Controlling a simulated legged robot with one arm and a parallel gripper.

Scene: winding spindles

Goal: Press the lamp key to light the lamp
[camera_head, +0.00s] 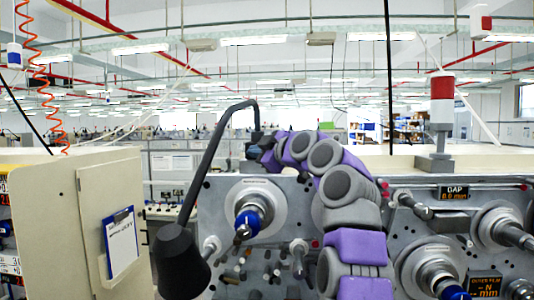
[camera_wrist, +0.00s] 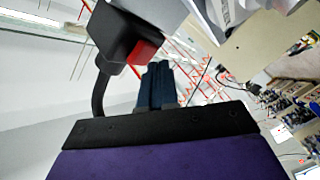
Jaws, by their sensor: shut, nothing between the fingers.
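A dark lamp with a bent arm (camera_head: 208,150) and a conical shade (camera_head: 180,262) stands on top of the grey machine. The inside of the shade is hidden and I see no glow. In the wrist view, a red key (camera_wrist: 143,53) sits on the lamp's black base block (camera_wrist: 122,35). My gripper (camera_head: 252,150) is at the base of the lamp arm. In the wrist view my gripper (camera_wrist: 158,66) has its dark fingers together and empty, with the tips close to the red key. I cannot tell whether they touch it.
The grey machine panel (camera_head: 224,194) carries spindles, including one with a blue knob (camera_head: 247,224). A red and white signal tower (camera_head: 442,100) stands at right. A beige cabinet (camera_head: 80,210) with a clipboard (camera_head: 121,243) is at left. Space above the machine top is open.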

